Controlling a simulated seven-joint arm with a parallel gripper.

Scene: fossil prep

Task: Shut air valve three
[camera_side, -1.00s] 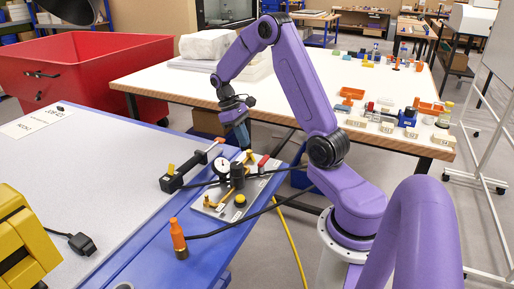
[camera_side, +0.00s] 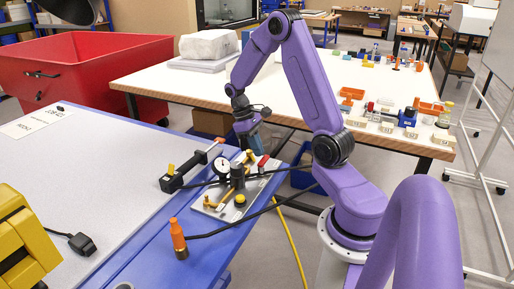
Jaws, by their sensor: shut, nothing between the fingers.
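A small pale valve panel (camera_side: 205,207) lies on the blue-edged bench. It carries a round white gauge (camera_side: 221,164), a dark cylinder (camera_side: 237,177), brass-yellow fittings (camera_side: 212,203), a yellow round knob (camera_side: 240,200) and a red-handled part (camera_side: 263,161). I cannot read any number, so I cannot tell which part is air valve three. My gripper (camera_side: 250,148) is shut and empty, pointing down near the back of the panel, by the red-handled part. Whether it touches anything is unclear.
Dark hoses run from the panel to the right and to an orange-capped fitting (camera_side: 178,238). A red bin (camera_side: 80,75), a yellow machine (camera_side: 22,240) and a white table (camera_side: 330,115) with a pale block (camera_side: 208,44) surround it. The grey bench top (camera_side: 110,175) is mostly clear.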

